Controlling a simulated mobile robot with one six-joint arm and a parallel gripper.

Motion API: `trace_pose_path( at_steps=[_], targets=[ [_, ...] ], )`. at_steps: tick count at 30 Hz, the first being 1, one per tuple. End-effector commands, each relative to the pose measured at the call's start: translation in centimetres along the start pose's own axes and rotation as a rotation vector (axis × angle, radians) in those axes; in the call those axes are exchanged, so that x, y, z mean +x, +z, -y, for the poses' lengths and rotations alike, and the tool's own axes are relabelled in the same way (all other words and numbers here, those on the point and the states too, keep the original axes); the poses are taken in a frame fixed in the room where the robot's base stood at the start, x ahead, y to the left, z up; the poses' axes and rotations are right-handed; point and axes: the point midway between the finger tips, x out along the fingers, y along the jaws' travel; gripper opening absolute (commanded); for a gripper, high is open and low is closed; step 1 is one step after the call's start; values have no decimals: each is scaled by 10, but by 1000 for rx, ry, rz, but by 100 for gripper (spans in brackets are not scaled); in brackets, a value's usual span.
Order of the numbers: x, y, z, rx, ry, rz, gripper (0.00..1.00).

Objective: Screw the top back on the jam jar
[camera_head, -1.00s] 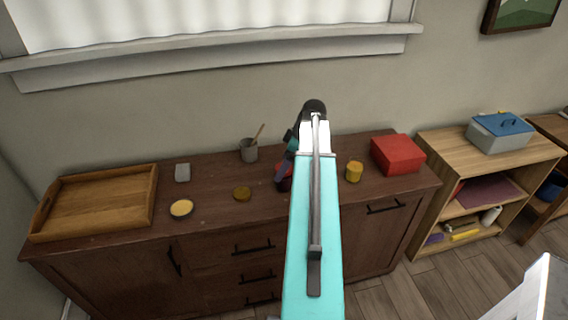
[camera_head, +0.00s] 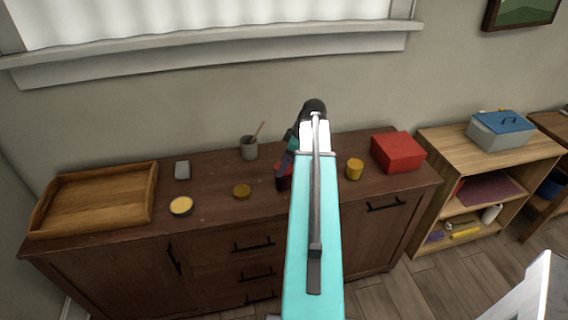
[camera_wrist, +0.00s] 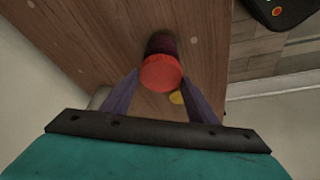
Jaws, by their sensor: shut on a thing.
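The jam jar (camera_wrist: 162,43) is dark red and stands on the brown cabinet top. In the wrist view its red top (camera_wrist: 161,73) lies between the fingertips of my gripper (camera_wrist: 161,78), which is shut on it. The top is in line with the jar; whether it is seated on the rim or just above it, I cannot tell. In the head view my gripper (camera_head: 285,172) reaches down to the jar, and my arm hides much of both. Only a bit of red shows below the fingers there.
A wooden shelf (camera_head: 445,150) stands at right.

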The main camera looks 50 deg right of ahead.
Motion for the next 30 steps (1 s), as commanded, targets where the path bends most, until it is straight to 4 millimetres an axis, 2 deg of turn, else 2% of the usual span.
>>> trace_pose_path(
  at_steps=[4,5,30],
  targets=[
    [0,0,0,0,0,0,31],
    [0,0,0,0,0,0,27],
    [2,1,2,38,15,1,27]
  ],
)
